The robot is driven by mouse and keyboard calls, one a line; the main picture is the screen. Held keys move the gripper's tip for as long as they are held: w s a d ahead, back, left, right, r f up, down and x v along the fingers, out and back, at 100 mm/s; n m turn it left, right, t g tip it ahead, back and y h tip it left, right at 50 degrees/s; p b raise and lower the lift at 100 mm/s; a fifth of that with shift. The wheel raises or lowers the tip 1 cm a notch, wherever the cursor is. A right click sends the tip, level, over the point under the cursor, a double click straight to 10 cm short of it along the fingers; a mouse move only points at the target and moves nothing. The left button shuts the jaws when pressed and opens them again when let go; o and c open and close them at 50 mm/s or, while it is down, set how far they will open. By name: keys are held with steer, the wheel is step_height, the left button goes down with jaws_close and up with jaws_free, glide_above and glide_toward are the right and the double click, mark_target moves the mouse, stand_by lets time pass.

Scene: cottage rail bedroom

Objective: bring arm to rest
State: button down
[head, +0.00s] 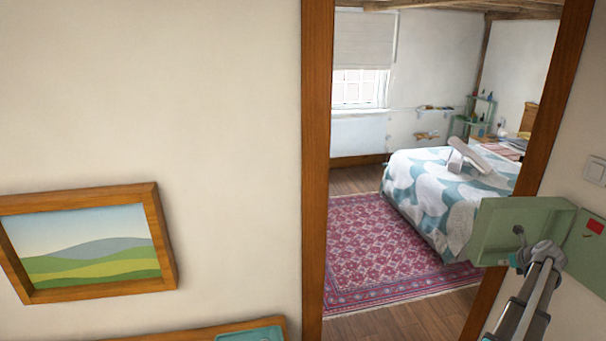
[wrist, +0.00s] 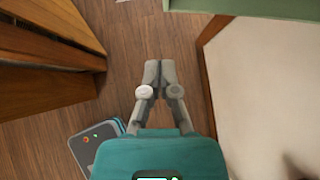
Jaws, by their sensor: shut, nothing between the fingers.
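My gripper (wrist: 160,68) shows in the wrist view with its two grey fingers together and nothing between them. It points down over the wooden floor (wrist: 140,35), clear of everything around it. In the head view my arm reaches up from the lower right corner, in front of the wall by the doorway. Its upper end overlaps a green wall box in the picture; I cannot tell whether they touch. The fingers cannot be made out clearly in the head view.
The open green box (head: 526,222) hangs right of the doorway's wooden frame (head: 316,170). A framed landscape (head: 90,245) hangs left. Beyond the doorway are a patterned rug (head: 385,240) and a bed (head: 425,190). Wooden furniture (wrist: 45,45) stands left in the wrist view.

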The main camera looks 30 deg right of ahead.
steer(key=w+a+f+n+g+y+b, duration=0.15)
steer(key=w+a+f+n, duration=0.4)
steer(key=a, duration=0.75)
steer(key=w+a+f+n+g+y+b, duration=0.1)
steer(key=w+a+f+n+y+b, duration=0.15)
steer(key=w+a+n, duration=0.65)
steer(key=w+a+f+n+g+y+b, duration=0.1)
steer(key=w+a+f+n+b, duration=0.25)
steer(key=w+a, duration=0.85)
steer(key=s+a+f+n+g+b, duration=0.1)
steer(key=a+n, duration=0.6)
steer(key=a, duration=0.7)
steer(key=s+a+f+n+g+h+b, duration=0.1)
steer(key=a+n, duration=0.6)
steer(key=a, duration=0.7)
steer(key=s+a+f+n+g+b, duration=0.2)
steer(key=s+a+f+n+b, duration=0.3)
steer(key=a, duration=0.9)
steer(key=shift+s+f+n+g, duration=0.2)
steer(key=shift+s+f+n, duration=0.15)
steer(key=shift+s+n, duration=0.4)
steer(key=shift+s+f+n+g, duration=0.15)
steer(key=shift+s+f+n, duration=0.2)
steer(key=shift+s+n, duration=0.4)
steer(key=shift+s+a+h, duration=0.25)
steer(key=shift+a+h, duration=0.05)
